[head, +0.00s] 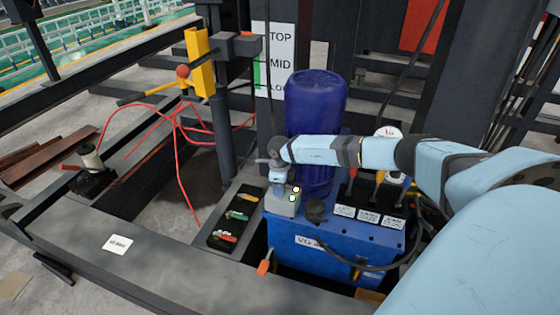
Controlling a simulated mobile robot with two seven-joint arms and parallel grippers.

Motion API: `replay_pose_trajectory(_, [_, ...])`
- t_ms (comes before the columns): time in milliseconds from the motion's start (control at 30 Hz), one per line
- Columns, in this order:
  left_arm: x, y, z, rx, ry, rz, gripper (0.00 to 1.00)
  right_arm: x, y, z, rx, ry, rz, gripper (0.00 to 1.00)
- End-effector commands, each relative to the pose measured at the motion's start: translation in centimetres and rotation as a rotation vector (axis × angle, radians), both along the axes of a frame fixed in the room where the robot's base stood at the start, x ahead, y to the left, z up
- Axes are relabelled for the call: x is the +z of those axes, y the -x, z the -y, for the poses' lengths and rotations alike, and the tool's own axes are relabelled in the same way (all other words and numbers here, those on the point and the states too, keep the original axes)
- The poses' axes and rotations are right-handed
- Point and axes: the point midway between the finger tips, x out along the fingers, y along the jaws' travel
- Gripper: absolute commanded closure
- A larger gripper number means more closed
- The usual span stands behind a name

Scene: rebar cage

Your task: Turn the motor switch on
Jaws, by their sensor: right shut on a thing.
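A small grey switch box (286,204), which I take to be the motor switch, sits on the left end of the blue power unit (295,258). Its front has small light and green round spots. My right arm comes in from the right, and my right gripper (278,181) points down at the top of this box, shut on it. The wrist and fingers hide the box's top, so I cannot see the switch's position. A dark blue cylinder (316,108) stands upright just behind my gripper. My left gripper is not in view.
Several levers with labels (368,217) stand on the unit's right. A black tray (236,220) with coloured-handled tools lies left of the box. Red cables (183,135) hang near a yellow bracket (200,62). A TOP/MID sign (280,50) stands behind. Dark steel beams (150,240) cross the front.

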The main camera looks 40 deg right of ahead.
Motion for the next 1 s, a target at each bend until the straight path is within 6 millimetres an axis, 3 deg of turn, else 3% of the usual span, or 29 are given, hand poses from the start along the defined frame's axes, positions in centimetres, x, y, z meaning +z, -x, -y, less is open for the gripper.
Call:
replay_pose_trajectory(300, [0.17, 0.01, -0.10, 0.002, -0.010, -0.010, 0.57, 0.08, 0.00, -0.04, -0.118, 0.000, 0.000, 0.86])
replay_pose_trajectory(833, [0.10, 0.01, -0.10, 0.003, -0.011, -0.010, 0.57, 0.01, -0.01, -0.01, -0.141, 0.000, 0.000, 0.86])
replay_pose_trajectory(867, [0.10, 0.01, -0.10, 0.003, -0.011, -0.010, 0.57, 0.01, -0.01, 0.00, -0.141, 0.000, 0.000, 0.60])
replay_pose_trajectory(967, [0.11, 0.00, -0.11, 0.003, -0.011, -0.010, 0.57, 0.01, -0.01, -0.01, -0.141, -0.001, 0.001, 0.37])
replay_pose_trajectory(1000, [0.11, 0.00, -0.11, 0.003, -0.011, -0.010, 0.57, 0.01, -0.01, -0.01, -0.140, 0.000, 0.000, 0.37])
